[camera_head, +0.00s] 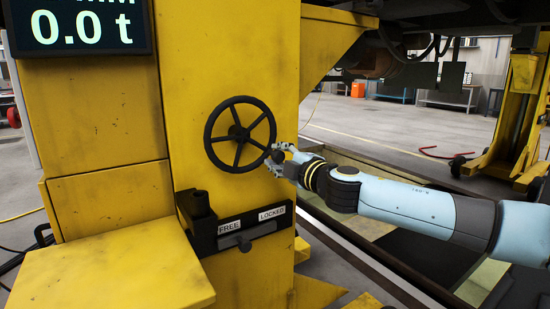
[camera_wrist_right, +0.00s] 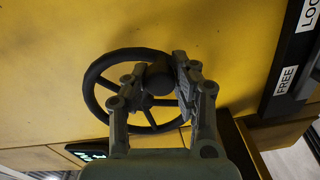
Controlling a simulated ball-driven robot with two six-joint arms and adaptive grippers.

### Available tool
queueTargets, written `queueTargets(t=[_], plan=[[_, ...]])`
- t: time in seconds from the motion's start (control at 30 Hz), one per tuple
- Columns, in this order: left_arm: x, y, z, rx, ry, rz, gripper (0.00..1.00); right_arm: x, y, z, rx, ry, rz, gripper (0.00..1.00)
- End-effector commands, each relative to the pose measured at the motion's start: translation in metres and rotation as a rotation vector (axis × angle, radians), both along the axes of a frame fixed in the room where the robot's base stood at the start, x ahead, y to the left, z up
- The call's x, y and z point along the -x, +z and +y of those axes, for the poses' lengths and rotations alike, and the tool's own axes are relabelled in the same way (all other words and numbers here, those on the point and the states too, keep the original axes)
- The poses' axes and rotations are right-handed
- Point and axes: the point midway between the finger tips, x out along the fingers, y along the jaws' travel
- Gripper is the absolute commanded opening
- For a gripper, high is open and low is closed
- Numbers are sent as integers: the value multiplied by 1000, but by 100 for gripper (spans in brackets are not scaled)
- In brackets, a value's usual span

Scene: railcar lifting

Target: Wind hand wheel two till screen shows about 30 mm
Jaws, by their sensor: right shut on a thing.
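A black spoked hand wheel (camera_head: 239,133) sits on the yellow lifting column; no number shows on it. My right gripper (camera_head: 275,160) is at the wheel's lower right rim. In the right wrist view, its fingers (camera_wrist_right: 158,76) are shut on the wheel's dark round handle, with the wheel rim (camera_wrist_right: 90,85) behind. The screen (camera_head: 82,26) at top left reads 0.0 t; the line above is cut off, with only the bottoms of its characters showing, so the mm value cannot be read. My left gripper is not in view.
Below the wheel is a black lock bracket (camera_head: 240,229) with FREE and LOCKED labels. A yellow ledge (camera_head: 110,270) juts out at lower left. The railcar underside (camera_head: 450,12) hangs at upper right, above a floor pit. Another yellow column (camera_head: 515,110) stands at far right.

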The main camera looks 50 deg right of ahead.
Motion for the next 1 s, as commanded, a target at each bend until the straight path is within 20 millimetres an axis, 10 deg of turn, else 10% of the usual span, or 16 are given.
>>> queueTargets(t=[0.73,0.77,1.0], plan=[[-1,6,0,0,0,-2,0,1,6,-4,84,0,20,0],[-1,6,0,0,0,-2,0,1,6,-4,84,0,20,28],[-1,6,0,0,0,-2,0,1,6,-4,83,0,20,48]])
